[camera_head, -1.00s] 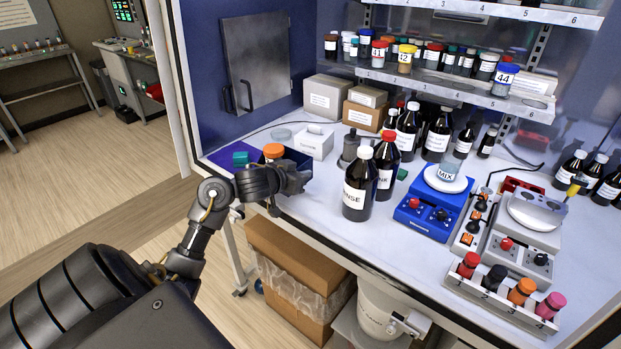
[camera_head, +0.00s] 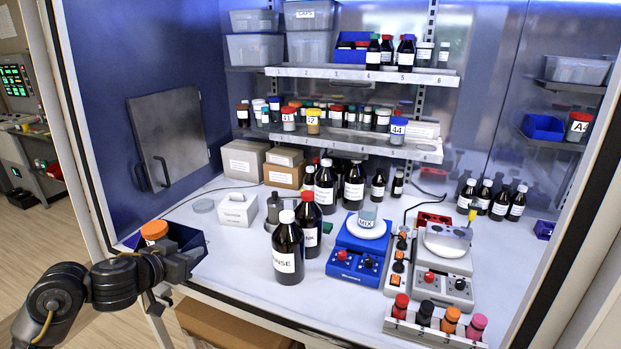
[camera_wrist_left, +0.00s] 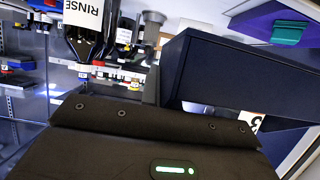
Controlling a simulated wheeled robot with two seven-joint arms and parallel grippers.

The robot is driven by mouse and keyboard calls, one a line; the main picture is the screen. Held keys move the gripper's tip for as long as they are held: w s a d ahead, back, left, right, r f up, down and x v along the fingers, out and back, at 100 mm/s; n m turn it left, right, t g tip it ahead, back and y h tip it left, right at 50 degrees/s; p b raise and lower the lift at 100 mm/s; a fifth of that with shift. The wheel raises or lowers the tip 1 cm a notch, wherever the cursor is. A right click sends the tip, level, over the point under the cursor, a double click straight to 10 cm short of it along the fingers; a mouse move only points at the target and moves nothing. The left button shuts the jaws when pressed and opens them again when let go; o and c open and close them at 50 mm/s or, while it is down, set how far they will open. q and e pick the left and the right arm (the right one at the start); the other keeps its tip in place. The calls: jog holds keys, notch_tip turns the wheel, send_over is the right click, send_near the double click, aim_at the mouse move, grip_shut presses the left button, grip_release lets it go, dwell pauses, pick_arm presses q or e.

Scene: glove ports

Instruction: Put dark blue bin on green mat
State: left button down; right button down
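The dark blue bin (camera_head: 188,238) is at the front left corner of the bench in the head view. In the left wrist view it fills the upper right (camera_wrist_left: 245,80). My left gripper (camera_head: 190,263) is at the bin's front side, against or very close to its wall. Its fingers are hidden, so I cannot tell whether they are closed on the wall. An orange-capped jar (camera_head: 154,231) is in or just behind the bin. No green mat can be made out for certain; a small teal-green block (camera_wrist_left: 289,33) shows in the wrist view. My right gripper is not in view.
A RINSE bottle (camera_head: 288,254) and a red-capped bottle (camera_head: 309,222) stand right of the bin. A blue stirrer (camera_head: 352,262) is further right. The bench between bin and bottles is clear.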

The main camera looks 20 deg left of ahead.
pick_arm(q)
jog(key=shift+d, duration=0.1)
jog(key=d+f+m+g+h+b, duration=0.1)
jog(key=d+f+m+g+h, duration=0.1)
jog(key=d, duration=0.6)
jog(key=s+d+f+m+g+h+b, duration=0.1)
jog(key=d+f+m+h, duration=0.2)
jog(key=d, duration=0.6)
jog(key=d+f+m+g+h+b, duration=0.1)
jog(key=d+f+m+g+h, duration=0.1)
jog(key=d+m+h, duration=0.4)
jog(key=shift+s+d+f+g+b, duration=0.3)
jog(key=shift+d+b, duration=0.1)
jog(key=shift+d, duration=0.8)
jog(key=shift+r, duration=0.1)
jog(key=shift+a, duration=0.1)
